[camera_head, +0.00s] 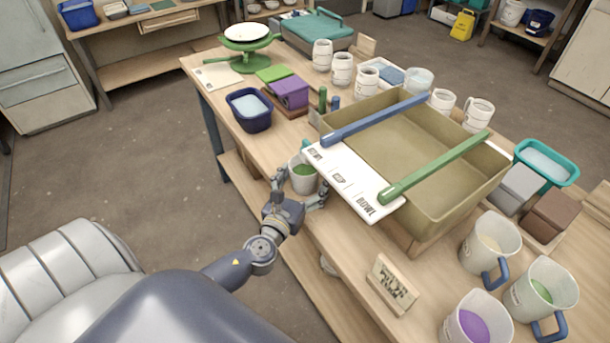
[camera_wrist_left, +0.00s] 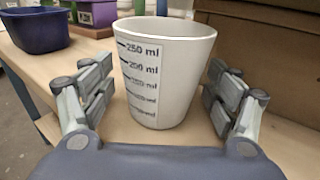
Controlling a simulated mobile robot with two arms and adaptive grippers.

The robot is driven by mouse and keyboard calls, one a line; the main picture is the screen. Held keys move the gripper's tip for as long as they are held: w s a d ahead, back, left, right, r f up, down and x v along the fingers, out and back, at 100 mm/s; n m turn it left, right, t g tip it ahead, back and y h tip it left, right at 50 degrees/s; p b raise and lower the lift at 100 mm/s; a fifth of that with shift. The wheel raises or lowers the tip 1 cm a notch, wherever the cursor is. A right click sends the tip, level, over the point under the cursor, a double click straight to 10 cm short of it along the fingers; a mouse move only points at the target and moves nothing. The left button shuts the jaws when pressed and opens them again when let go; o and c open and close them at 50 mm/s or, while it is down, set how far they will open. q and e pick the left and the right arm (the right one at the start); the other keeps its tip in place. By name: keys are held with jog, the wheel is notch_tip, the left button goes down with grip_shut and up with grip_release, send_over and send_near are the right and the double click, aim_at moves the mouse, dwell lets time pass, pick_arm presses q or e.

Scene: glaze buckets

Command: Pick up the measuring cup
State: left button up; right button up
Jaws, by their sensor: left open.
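The measuring cup (camera_wrist_left: 165,75) is a white tapered cup with ml marks down its side. In the left wrist view it stands upright on the wooden table, between the two fingers of my left gripper (camera_wrist_left: 160,108). The fingers are open, with a gap visible on each side of the cup. In the head view the cup (camera_head: 301,174) stands near the table's front edge with green inside, and my left gripper (camera_head: 300,190) reaches around it from the front. My right gripper is not seen.
A large olive basin (camera_head: 440,217) with a blue bar and a green bar across it stands right of the cup. A white labelled board (camera_head: 345,185) overhangs close to the cup. A dark blue tub (camera_head: 250,120) is behind left. Several white mugs and pitchers crowd the table.

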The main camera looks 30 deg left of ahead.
pick_arm(q)
jog(key=shift+w, duration=0.2)
jog(key=c, duration=1.3)
jog(key=shift+c, duration=0.2)
jog(key=shift+r, duration=0.25)
jog(key=shift+s+r, duration=0.1)
jog(key=f+b+v, duration=0.1)
jog(key=b+v, duration=0.3)
jog(key=v, duration=1.3)
jog(key=shift+s, duration=0.4)
